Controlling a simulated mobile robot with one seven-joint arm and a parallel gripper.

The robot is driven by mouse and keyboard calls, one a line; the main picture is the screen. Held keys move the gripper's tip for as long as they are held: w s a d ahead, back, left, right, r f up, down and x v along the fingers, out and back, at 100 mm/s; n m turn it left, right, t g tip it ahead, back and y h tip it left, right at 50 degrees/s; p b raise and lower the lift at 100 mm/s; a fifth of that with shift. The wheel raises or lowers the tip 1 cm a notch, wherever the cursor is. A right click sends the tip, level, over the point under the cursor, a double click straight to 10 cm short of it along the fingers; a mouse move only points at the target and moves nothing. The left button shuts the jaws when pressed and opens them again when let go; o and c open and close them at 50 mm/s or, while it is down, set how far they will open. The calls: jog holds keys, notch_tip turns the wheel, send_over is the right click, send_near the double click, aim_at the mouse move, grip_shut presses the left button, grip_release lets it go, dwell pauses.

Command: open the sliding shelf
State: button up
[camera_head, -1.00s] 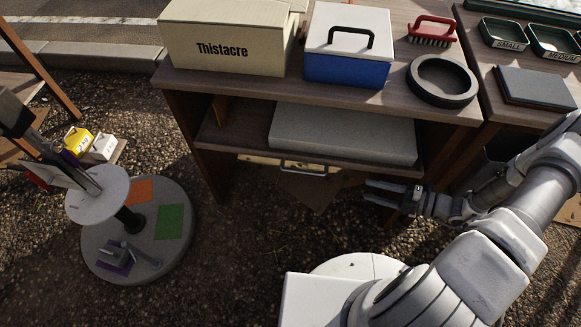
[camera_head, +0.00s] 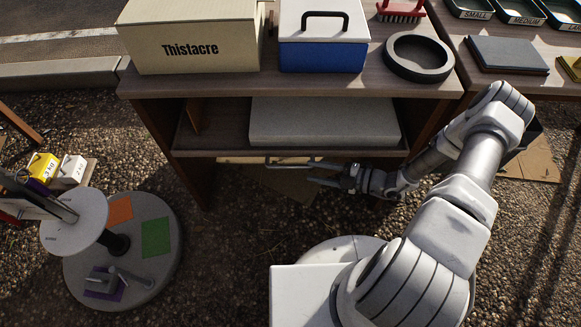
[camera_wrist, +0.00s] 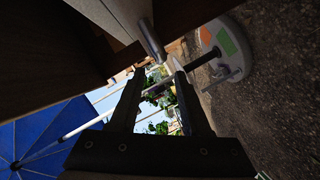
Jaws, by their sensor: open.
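The sliding shelf (camera_head: 225,140) sits under the tabletop of the wooden stand and carries a grey slab (camera_head: 325,122). Its metal bar handle (camera_head: 285,164) hangs below the front edge. The handle also shows in the wrist view (camera_wrist: 151,40), just beyond and above the fingertips. My gripper (camera_head: 318,174) is open, low in front of the shelf, close to the right part of the handle. In the wrist view, nothing sits between the fingers of my gripper (camera_wrist: 160,82). Whether a finger touches the handle I cannot tell.
On the tabletop stand a Thistacre box (camera_head: 190,38), a blue and white box (camera_head: 323,45), a dark ring (camera_head: 418,72) and a red brush (camera_head: 400,10). A round stand (camera_head: 165,275) is at the left.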

aim_at(296, 168)
jog(key=b+x, duration=0.1)
jog(key=x, duration=0.7)
jog(key=shift+w+a+f, duration=0.1)
jog(key=shift+a+f, duration=0.05)
grip_shut()
dwell(1.1)
